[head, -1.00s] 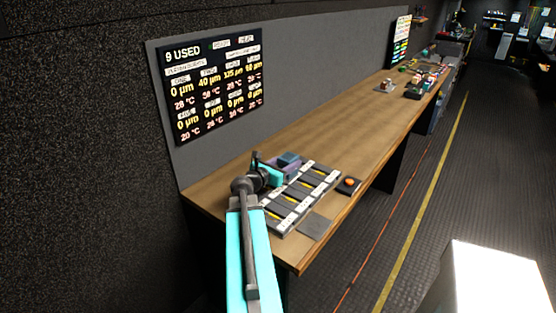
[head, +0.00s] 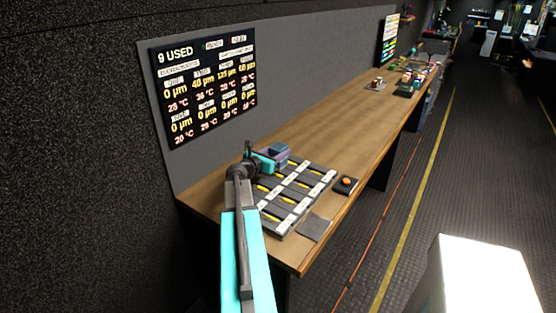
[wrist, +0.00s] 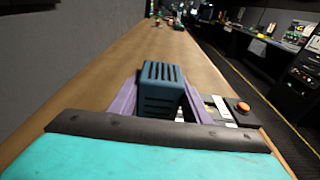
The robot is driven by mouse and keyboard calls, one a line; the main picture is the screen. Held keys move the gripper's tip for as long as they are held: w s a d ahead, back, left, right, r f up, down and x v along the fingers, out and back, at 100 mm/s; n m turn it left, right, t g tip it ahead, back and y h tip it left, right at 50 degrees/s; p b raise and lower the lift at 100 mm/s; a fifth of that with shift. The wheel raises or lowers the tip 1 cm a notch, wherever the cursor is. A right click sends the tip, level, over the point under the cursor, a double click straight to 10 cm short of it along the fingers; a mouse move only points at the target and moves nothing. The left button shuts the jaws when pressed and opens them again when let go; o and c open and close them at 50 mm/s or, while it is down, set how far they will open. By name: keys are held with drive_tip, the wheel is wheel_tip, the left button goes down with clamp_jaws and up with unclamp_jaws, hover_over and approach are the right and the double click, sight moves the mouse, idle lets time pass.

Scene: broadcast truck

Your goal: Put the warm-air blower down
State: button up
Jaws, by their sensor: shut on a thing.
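The warm-air blower is a dark blue slotted box (wrist: 161,90) between the purple fingers of my gripper (wrist: 160,98) in the wrist view. My gripper is shut on it. In the head view the blower (head: 279,149) shows small at the end of my arm, over the back edge of the slotted tray on the bench. Whether its underside touches anything is hidden by my gripper and fingers.
A wooden bench (head: 345,120) runs along the wall, its middle stretch bare. A tray with labelled slots (head: 278,228) lies at the near end, beside an orange button box (head: 346,184) and a grey pad (head: 314,228). A wall display (head: 205,88) hangs behind. Small items stand far along.

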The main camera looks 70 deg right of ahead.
drive_tip(key=shift+s+f+b, duration=0.1)
drive_tip(key=shift+f+b, duration=0.9)
drive_tip(key=shift+f, duration=0.15)
drive_tip(key=shift+f+b, duration=0.35)
drive_tip(key=shift+f, duration=0.15)
drive_tip(key=shift+f, duration=0.25)
drive_tip(key=o, duration=1.5)
drive_tip(key=shift+r, duration=0.1)
drive_tip(key=shift+r, duration=0.2)
drive_tip(key=shift+w+a, duration=0.25)
drive_tip(key=shift+a, duration=0.45)
drive_tip(key=shift+b+v, duration=1.1)
drive_tip(key=shift+v, duration=4.15)
